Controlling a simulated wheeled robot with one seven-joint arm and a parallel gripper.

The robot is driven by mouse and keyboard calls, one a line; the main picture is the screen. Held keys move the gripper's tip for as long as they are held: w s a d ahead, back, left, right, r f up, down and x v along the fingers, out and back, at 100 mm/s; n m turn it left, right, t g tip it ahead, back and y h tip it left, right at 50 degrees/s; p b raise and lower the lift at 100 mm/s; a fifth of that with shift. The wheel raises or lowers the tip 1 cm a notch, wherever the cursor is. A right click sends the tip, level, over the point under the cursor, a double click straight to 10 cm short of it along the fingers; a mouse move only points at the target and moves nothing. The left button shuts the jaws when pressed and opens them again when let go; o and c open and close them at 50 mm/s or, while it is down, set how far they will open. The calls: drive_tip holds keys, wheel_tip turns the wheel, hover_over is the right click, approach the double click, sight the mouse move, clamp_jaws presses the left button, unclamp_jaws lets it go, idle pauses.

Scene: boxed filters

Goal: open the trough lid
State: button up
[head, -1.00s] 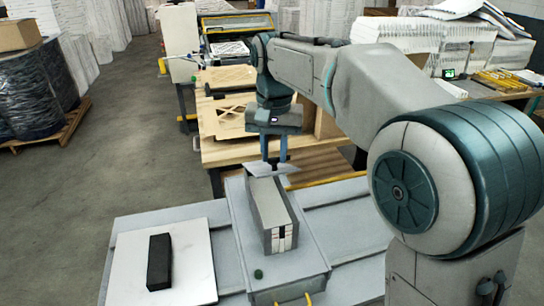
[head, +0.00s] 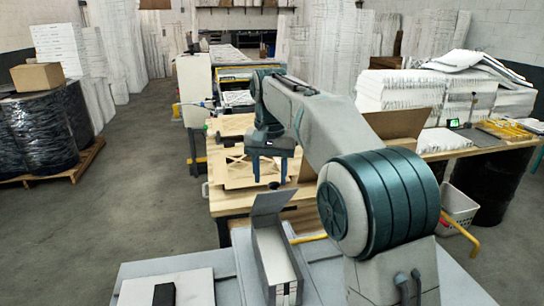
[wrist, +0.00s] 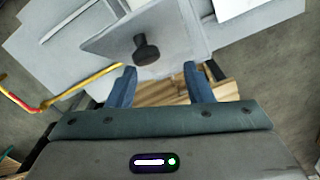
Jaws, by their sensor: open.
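The trough (head: 263,268) is a long narrow grey box on the grey bench, with a pale interior showing from above. Its grey lid (head: 270,203) stands raised and tilted at the far end. In the wrist view the lid (wrist: 180,30) is a flat grey plate with a black knob (wrist: 146,50). My gripper (head: 269,180) is just above and beyond the raised lid, fingers pointing down. In the wrist view the gripper (wrist: 159,70) has its two blue fingers wide apart with nothing between them. The knob lies ahead of the fingertips, outside them.
A black block (head: 164,295) lies on a white board (head: 195,288) left of the trough. A wooden table (head: 228,200) stands beyond the bench. Wrapped drums (head: 40,130) stand far left, and a white basket (head: 458,208) sits at right.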

wheel_tip(320, 180, up, 12)
drive_tip(key=shift+d+f, duration=0.2)
drive_tip(key=shift+d, duration=0.2)
drive_tip(key=shift+w, duration=0.1)
idle(0.3)
